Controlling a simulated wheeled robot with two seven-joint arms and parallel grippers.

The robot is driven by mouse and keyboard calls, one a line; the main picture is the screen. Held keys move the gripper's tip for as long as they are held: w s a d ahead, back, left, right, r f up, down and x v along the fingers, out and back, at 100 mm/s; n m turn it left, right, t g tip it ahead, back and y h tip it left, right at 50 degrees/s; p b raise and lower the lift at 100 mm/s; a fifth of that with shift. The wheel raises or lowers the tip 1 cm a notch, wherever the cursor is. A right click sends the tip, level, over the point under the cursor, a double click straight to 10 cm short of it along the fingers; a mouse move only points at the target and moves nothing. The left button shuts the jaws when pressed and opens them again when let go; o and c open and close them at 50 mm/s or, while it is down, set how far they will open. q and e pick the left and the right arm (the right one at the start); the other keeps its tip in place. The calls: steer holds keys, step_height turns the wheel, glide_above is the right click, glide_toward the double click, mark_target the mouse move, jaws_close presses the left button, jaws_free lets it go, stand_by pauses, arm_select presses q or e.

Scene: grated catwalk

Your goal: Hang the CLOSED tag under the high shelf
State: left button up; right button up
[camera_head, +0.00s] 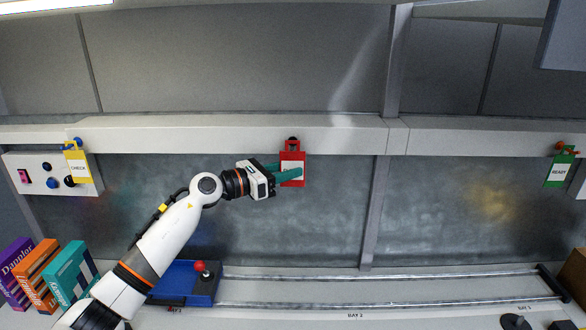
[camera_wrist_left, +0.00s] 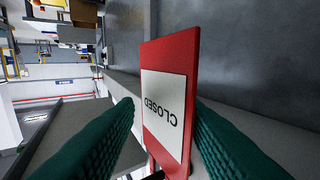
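The red CLOSED tag (camera_head: 293,155) hangs upright at a dark peg (camera_head: 292,139) on the front of the long white beam (camera_head: 230,133). In the left wrist view the tag (camera_wrist_left: 192,70) shows its white label with the word CLOSED, turned over in the picture. My left gripper (camera_head: 286,174) reaches the tag from the left, with one green finger in front of it and the other passing behind. In the wrist view the fingers (camera_wrist_left: 165,112) stand on either side of the tag, with a gap on the label side. My right gripper is not in view.
A yellow CHECK tag (camera_head: 77,166) hangs at the left and a green READY tag (camera_head: 559,170) at the far right. Below are a blue tray (camera_head: 172,281) with a red-knobbed lever (camera_head: 200,267), several books (camera_head: 40,275) and metal rails (camera_head: 380,273). The wall below the beam is clear.

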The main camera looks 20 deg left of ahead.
arm_select(q)
jaws_close()
steer(key=shift+r, duration=0.35)
steer(key=shift+s+p, duration=0.3)
steer(key=shift+p, duration=0.1)
steer(key=shift+s+d+p, duration=0.25)
steer(key=shift+s+p, duration=0.05)
steer(key=shift+s, duration=0.15)
stand_by(0.3)
steer(key=shift+s+r, duration=0.1)
steer(key=shift+s, duration=0.1)
steer(key=shift+s+d+r+p, duration=0.15)
steer(key=shift+s+r+p, duration=0.05)
steer(key=shift+s+p, duration=0.3)
steer(key=shift+s+d+r+p, duration=0.1)
steer(key=shift+s+r+p, duration=0.1)
steer(key=shift+s+p, duration=0.25)
